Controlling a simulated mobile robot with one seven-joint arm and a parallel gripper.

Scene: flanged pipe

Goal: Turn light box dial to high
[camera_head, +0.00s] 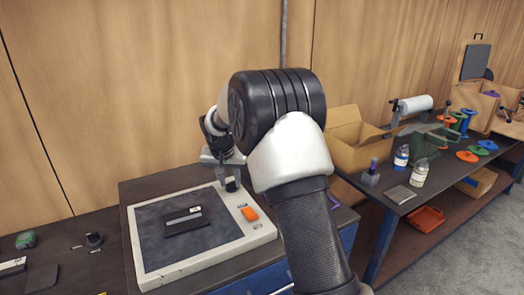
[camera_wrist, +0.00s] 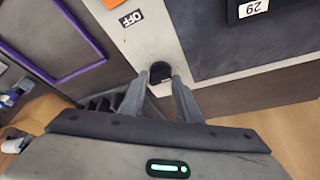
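The light box (camera_head: 150,266) lies on the dark bench in the head view, with a pale frame around a dark panel. Its black dial (camera_wrist: 160,72) shows in the wrist view on the pale frame, between and just beyond my fingertips. In the head view the dial (camera_head: 231,185) sits at the frame's far right corner, under my gripper (camera_head: 226,172). My gripper (camera_wrist: 160,80) is open, with one finger on each side of the dial. Whether the fingers touch it I cannot tell. The dial's pointer and setting marks are not readable.
An orange switch (camera_head: 249,213) is on the frame near the dial. An "OFF" label (camera_wrist: 131,18) shows in the wrist view. A dark block (camera_head: 186,222) with a pale label lies on the panel. A cardboard box (camera_head: 350,135) and bottles stand on the right table.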

